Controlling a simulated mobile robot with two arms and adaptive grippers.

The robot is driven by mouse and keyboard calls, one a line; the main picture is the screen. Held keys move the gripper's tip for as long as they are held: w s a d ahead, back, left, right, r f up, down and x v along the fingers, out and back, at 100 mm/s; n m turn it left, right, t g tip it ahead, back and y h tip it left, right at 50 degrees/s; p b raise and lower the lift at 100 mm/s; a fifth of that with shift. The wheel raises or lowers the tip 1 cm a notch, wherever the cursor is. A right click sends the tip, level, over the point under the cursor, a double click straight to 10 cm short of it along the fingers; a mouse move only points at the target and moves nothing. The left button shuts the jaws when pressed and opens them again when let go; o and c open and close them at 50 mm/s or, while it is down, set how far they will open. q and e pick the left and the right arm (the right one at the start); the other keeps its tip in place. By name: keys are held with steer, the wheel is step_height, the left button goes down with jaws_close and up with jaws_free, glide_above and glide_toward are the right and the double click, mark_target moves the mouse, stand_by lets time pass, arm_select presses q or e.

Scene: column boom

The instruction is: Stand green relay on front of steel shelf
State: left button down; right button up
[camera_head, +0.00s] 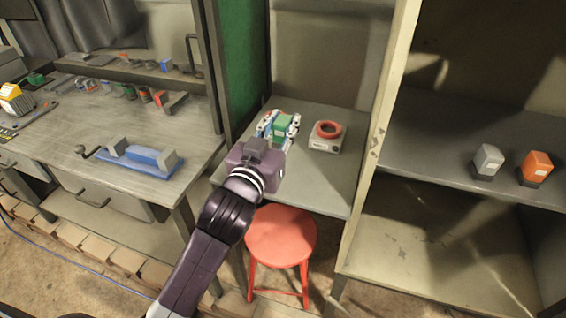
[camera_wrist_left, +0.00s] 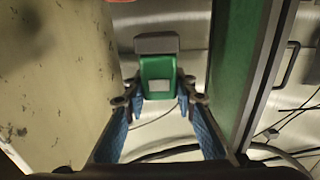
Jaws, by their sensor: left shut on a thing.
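My left gripper (camera_head: 279,122) is shut on the green relay (camera_head: 283,126), with a finger on each side. It is over the small grey table between the workbench and the cabinet; I cannot tell the exact height above the top. In the left wrist view the relay (camera_wrist_left: 157,69) shows a green body, a pale label and a grey end, between the blue-padded fingers of the gripper (camera_wrist_left: 157,100). The steel shelf (camera_head: 420,150) is the grey board in the open cabinet at the right. My right gripper is out of view.
A grey relay (camera_head: 488,162) and an orange relay (camera_head: 536,168) stand on the shelf's right part; its left part is bare. A pale cabinet post (camera_head: 383,110) stands between gripper and shelf. A white device with a red ring (camera_head: 327,132) is beside the gripper. A red stool (camera_head: 281,236) stands below.

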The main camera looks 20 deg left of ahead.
arm_select(q)
step_height(320, 180, down, 6)
steer(key=shift+r, duration=0.15)
steer(key=shift+f+b, duration=0.4)
steer(key=shift+f, duration=2.05)
steer(key=shift+f, duration=0.2)
steer(key=c, duration=1.6)
jaws_free()
steer(key=shift+r, duration=0.1)
